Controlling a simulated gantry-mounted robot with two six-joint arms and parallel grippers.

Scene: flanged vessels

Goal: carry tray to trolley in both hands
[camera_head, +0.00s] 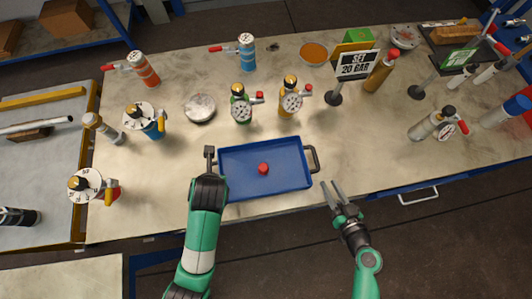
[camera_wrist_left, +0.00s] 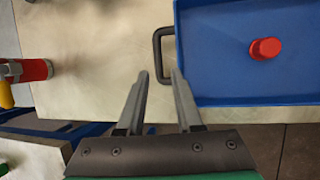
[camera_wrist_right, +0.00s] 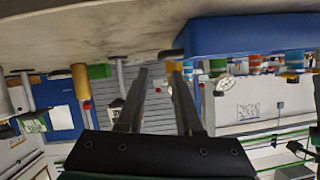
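The blue tray (camera_head: 236,184) lies on the bench with a small red item (camera_head: 263,169) in it and a dark handle at each end. My left gripper (camera_wrist_left: 160,74) is open at the left handle (camera_wrist_left: 158,48); its fingertips are close to the handle's near end, and contact cannot be told. In the head view my left arm hides that gripper. My right gripper (camera_head: 333,186) is open and empty, just right of and nearer than the right handle (camera_head: 314,158). The tray also shows in the right wrist view (camera_wrist_right: 250,36). I cannot tell for certain which surface is the trolley.
The bench (camera_head: 180,195) carries several gauge-topped vessels and cylinders behind the tray. A sign reading "SET 20 BAR" (camera_head: 357,65) stands at the back. A grey-topped unit with yellow edging (camera_head: 45,165) stands at the left, with bare top around its tools. Another pale surface (camera_head: 65,280) is at lower left.

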